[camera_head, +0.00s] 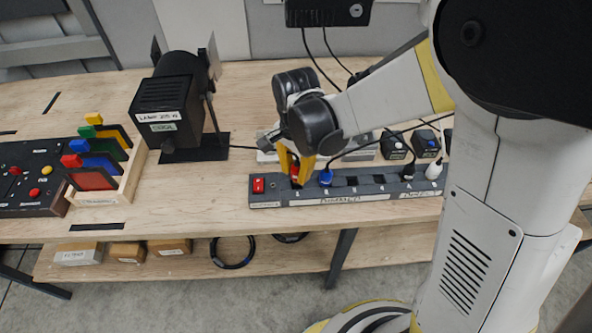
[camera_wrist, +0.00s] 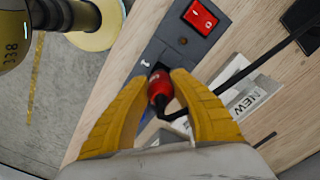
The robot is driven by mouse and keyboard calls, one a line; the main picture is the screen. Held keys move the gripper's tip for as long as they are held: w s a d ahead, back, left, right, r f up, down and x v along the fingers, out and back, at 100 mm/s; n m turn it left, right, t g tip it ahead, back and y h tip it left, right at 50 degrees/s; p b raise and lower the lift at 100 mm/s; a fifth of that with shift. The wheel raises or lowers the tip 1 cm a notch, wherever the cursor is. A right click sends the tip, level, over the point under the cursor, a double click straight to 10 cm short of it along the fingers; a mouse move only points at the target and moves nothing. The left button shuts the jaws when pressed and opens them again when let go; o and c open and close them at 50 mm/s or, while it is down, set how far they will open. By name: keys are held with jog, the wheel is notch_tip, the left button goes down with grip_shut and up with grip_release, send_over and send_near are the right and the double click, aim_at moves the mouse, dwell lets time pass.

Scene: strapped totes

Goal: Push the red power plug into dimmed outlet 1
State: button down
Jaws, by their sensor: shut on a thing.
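The red power plug (camera_wrist: 160,88) is between the yellow fingers of my gripper (camera_wrist: 163,85) in the wrist view, with its black cord trailing to the right. My gripper (camera_head: 296,170) is shut on it above the left end of the dark power strip (camera_head: 345,187). The plug (camera_head: 295,171) shows as a small red patch between the fingers in the head view. It is at the outlet marked 1, next to the red rocker switch (camera_head: 258,185). Its front end is hidden, so I cannot tell how deep it sits.
A blue plug (camera_head: 326,177) stands just right of my gripper, and a white plug (camera_head: 433,171) is at the strip's right end. Black adapters (camera_head: 393,146) and cords lie behind. A lamp (camera_head: 180,105) and coloured panels (camera_head: 92,165) stand left. The table front is clear.

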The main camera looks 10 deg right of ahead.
jog(key=shift+f+b, duration=1.3)
jog(key=shift+f, duration=0.2)
jog(key=c, duration=1.1)
grip_release()
jog(key=shift+r, duration=0.1)
notch_tip(320, 180, up, 12)
jog(key=shift+f, duration=0.15)
jog(key=shift+d, duration=0.1)
jog(key=s+d+n+t+b, duration=0.3)
jog(key=s+d+n+t, duration=0.4)
jog(key=d, duration=0.6)
jog(key=s+n, duration=0.2)
jog(key=s, duration=0.1)
jog(key=shift+s+d+r, duration=0.25)
jog(key=shift+d+r, duration=0.05)
jog(key=shift+r, duration=0.1)
